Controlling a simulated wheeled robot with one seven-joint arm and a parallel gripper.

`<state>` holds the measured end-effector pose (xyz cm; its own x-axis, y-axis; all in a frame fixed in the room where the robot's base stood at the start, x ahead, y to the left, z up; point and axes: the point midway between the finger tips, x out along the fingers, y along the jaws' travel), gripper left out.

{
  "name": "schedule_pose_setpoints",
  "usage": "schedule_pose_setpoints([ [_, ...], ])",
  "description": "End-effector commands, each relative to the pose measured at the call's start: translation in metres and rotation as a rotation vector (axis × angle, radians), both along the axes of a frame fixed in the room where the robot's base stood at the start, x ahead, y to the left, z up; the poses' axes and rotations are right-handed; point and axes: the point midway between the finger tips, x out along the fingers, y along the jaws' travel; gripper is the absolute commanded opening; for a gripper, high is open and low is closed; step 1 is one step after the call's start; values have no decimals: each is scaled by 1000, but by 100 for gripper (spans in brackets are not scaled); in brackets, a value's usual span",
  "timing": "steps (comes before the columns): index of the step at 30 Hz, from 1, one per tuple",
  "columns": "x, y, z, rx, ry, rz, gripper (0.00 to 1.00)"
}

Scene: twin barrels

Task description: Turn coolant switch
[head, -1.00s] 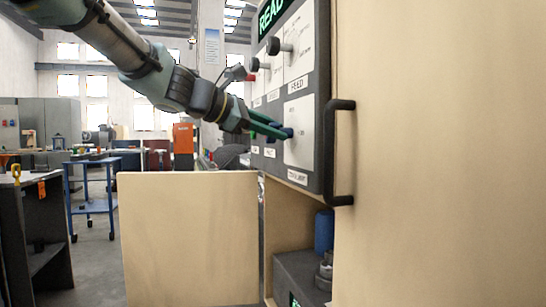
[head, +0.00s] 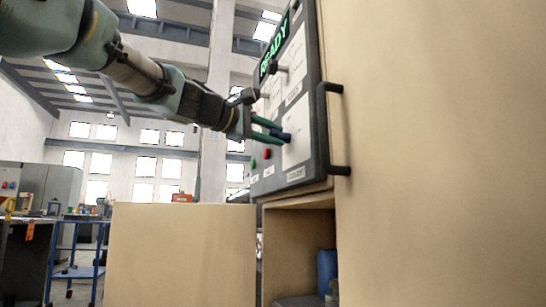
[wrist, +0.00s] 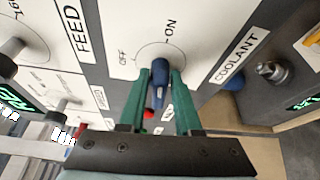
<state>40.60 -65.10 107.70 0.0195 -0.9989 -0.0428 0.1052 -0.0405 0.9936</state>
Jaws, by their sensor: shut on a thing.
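The coolant switch (wrist: 161,76) is a blue knob on a white plate, with OFF printed on its left and ON above right in the wrist view. A COOLANT label (wrist: 240,58) lies to its right. My gripper (wrist: 163,92) has its two green fingers shut on the knob, one on each side. In the head view my gripper (head: 266,130) reaches the control panel from the left, and the blue knob (head: 285,137) shows at its fingertips. The fingers hide part of the knob, and I cannot tell exactly which mark it points to.
The panel shows a green READY display (head: 274,46), a FEED label (wrist: 83,34) and other knobs. A beige open door (head: 180,255) stands below my arm.

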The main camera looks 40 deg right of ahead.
Motion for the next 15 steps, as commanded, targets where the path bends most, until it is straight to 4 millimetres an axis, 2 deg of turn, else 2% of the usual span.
schedule_pose_setpoints([
  [1, -1, 0, -9, -7, -21, -2, 0],
  [15, 0, -1, -4, -43, -118, -1, 0],
])
